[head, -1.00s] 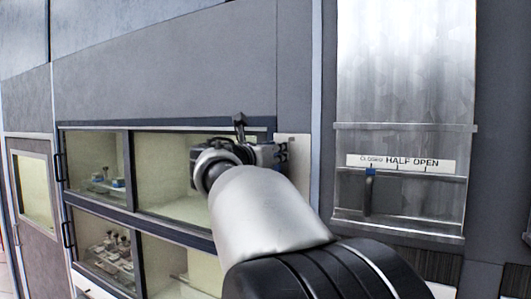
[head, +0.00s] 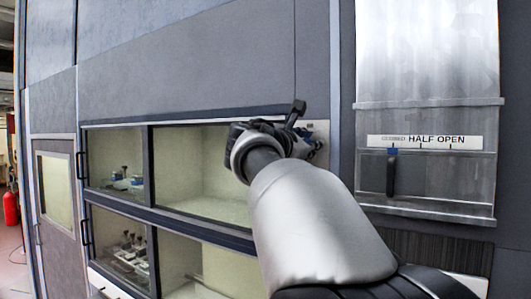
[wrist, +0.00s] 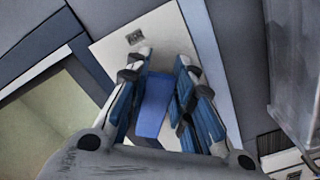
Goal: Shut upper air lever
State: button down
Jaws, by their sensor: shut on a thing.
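A pale plate (wrist: 170,40) with a small dark label fills the middle of the wrist view. A blue lever handle (wrist: 153,102) stands in front of it, between the fingers of my gripper (wrist: 163,65). The gripper is shut on this handle. The label is too small to read. In the head view my gripper (head: 314,148) is at the plate's edge, right of the upper window, and the arm and gripper hide the handle. I cannot tell the lever's angle there.
Right of the plate is a metal panel (head: 430,60). Its dark slide handle (head: 391,175) has a blue top near "CLOSED" on a strip (head: 425,141) that also reads "HALF OPEN". Windows (head: 200,170) with dark frames lie left. A red extinguisher (head: 11,208) stands far left.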

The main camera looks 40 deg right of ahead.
jog(key=f+m+b, duration=0.1)
jog(key=m, duration=0.1)
jog(key=s+m+b, duration=0.1)
jog(key=b, duration=0.1)
jog(key=f+m+b, duration=0.1)
jog(key=m+b, duration=0.1)
jog(key=shift+s+d+f+m, duration=0.25)
jog(key=shift+s+f+m, duration=0.05)
jog(key=shift+s+f, duration=0.05)
jog(key=f+m+b, duration=0.1)
jog(key=m+b, duration=0.1)
jog(key=f+m+b, duration=0.1)
jog(key=m+b, duration=0.1)
jog(key=shift+s+b, duration=0.2)
jog(key=shift+b, duration=0.1)
jog(key=shift+m, duration=0.4)
jog(key=c, duration=1.4)
grip_release()
jog(key=shift+o, duration=0.2)
send_near(321, 161)
jog(key=v, duration=0.5)
jog(key=shift+s+a, duration=0.1)
jog(key=shift+a, duration=0.25)
